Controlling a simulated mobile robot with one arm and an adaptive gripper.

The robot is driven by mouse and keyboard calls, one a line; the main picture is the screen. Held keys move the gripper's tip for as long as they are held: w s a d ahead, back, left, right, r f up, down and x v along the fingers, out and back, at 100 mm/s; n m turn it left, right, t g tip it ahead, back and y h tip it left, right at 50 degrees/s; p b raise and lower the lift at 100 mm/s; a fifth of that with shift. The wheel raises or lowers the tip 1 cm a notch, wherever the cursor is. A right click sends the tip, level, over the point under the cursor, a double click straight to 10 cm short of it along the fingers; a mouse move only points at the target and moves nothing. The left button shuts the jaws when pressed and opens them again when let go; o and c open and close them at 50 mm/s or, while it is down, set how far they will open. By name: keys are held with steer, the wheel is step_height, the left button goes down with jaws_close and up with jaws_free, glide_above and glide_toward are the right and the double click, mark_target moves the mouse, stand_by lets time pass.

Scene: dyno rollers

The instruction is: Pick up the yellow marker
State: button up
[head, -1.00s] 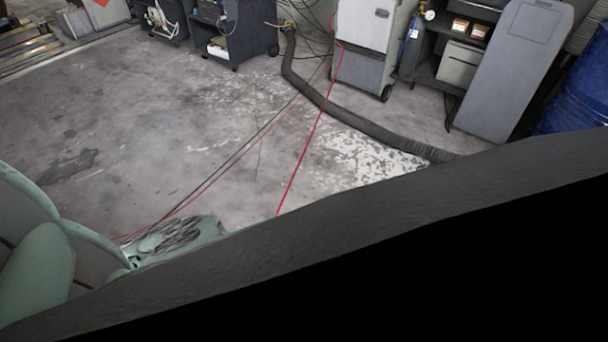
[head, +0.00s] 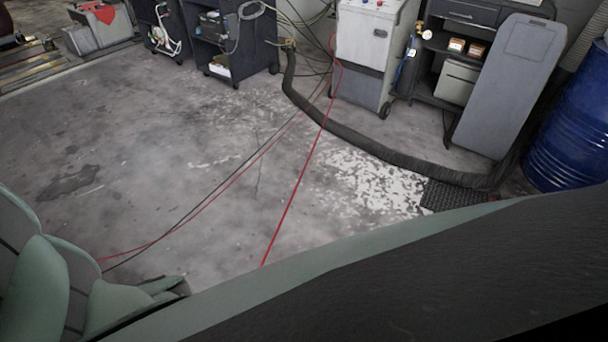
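I see no yellow marker in the head view. My gripper does not show in this view either. A large dark surface with a pale green edge (head: 330,262) fills the lower right and hides what lies below and behind it. Pale green rounded shapes (head: 40,290) stand at the lower left; I cannot tell what they belong to.
Bare grey floor (head: 150,150) lies open in the middle. Red and black cables (head: 297,190) and a thick dark hose (head: 375,150) cross it. Dark carts (head: 232,45), a grey machine (head: 370,55), a leaning grey panel (head: 510,85) and a blue barrel (head: 575,130) stand at the back.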

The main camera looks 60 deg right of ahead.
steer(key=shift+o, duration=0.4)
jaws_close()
